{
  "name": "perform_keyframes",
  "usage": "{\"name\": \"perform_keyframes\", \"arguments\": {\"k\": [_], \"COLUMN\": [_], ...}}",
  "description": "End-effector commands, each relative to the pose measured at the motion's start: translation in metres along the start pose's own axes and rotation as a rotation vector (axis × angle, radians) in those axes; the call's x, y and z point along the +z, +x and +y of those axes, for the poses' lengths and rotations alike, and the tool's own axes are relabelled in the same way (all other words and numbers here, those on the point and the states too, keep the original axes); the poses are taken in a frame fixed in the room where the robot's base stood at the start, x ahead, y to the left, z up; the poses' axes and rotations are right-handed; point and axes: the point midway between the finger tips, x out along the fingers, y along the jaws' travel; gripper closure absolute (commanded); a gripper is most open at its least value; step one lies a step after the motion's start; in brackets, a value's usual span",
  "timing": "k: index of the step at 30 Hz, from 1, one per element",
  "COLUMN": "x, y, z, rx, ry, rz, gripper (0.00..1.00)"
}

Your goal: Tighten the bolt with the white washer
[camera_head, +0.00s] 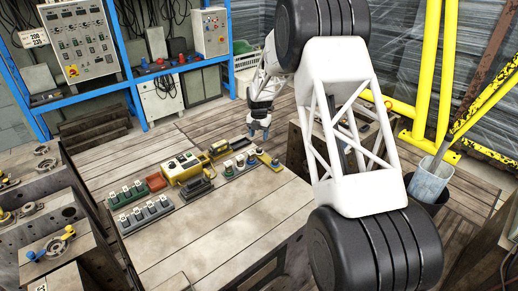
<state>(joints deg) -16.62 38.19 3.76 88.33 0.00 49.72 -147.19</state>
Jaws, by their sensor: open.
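My gripper (259,134) hangs open, pointing down, just beyond the far edge of the wooden worktable (225,225) in the picture. It is small in view, and I see nothing between its fingers. A short row of small upright pieces (240,162), some with pale parts, stands on the table just in front of it and to the left. A yellow piece with a blue end (268,159) lies at the right end of that row. The bolt with the white washer is too small to pick out with certainty.
The table's front right is clear. Metal mould blocks (50,220) stand left. A bucket (430,180) stands right.

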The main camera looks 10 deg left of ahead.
Motion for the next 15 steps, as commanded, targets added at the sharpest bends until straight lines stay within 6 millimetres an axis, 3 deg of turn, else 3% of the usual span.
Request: {"name": "perform_keyframes", "arguments": {"k": [8, 15], "x": [0.0, -0.001], "y": [0.009, 0.035], "z": [0.0, -0.001], "rx": [-0.001, -0.001], "ry": [0.001, 0.001], "rz": [0.001, 0.002], "gripper": [0.45, 0.45]}}
